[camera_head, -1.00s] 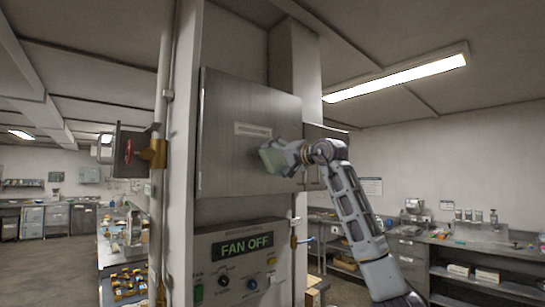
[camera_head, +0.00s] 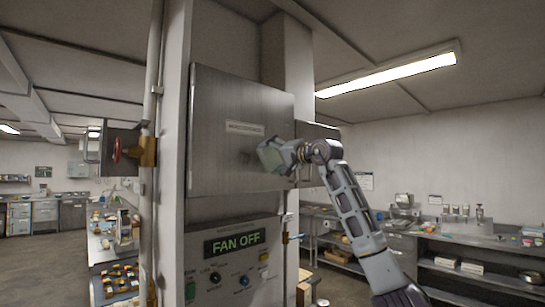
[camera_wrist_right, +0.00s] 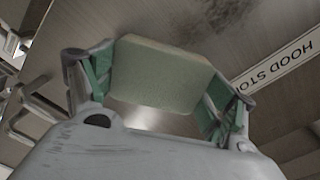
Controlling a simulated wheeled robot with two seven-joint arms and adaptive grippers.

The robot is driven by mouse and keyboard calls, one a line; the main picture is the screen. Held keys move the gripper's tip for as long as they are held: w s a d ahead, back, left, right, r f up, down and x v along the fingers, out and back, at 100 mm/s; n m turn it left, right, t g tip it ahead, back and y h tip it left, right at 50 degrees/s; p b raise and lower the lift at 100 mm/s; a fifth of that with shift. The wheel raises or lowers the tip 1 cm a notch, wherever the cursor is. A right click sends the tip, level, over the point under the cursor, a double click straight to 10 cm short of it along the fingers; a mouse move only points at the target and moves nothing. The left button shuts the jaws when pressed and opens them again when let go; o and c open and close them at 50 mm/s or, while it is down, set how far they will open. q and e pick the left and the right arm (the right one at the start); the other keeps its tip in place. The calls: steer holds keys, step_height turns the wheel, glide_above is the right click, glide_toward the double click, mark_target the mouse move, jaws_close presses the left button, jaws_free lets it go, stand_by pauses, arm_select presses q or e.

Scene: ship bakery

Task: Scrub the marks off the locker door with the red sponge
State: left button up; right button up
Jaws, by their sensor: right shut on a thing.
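The locker door (camera_head: 225,100) is a grey metal panel with a white label (camera_head: 245,128) on its face. Dark smudges (camera_wrist_right: 200,18) show on the metal beside the label in the right wrist view, and a faint one (camera_head: 246,157) in the head view. My right gripper (camera_head: 290,153) is shut on a pale green sponge (camera_head: 270,157), not a red one. In the right wrist view, green-padded fingers grip the sponge (camera_wrist_right: 160,78) by its two ends. It is close in front of the door; I cannot tell whether it touches. My left gripper is not in view.
Below the door is a control panel (camera_head: 238,265) with a green "FAN OFF" display (camera_head: 236,242) and knobs. A red valve handle (camera_head: 118,149) sticks out left of the column. Counters with equipment (camera_head: 480,240) stand at the right.

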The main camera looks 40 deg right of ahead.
mark_target(239, 155)
steer(key=shift+a, duration=0.1)
stand_by(0.3)
steer(key=shift+s+a, duration=0.15)
steer(key=shift+a, duration=1.75)
steer(key=shift+a, duration=0.15)
steer(key=shift+s+a, duration=0.15)
steer(key=shift+a, duration=1.7)
steer(key=shift+a, duration=0.15)
steer(key=shift+s+a, duration=0.15)
steer(key=shift+a, duration=1.7)
steer(key=shift+d, duration=0.2)
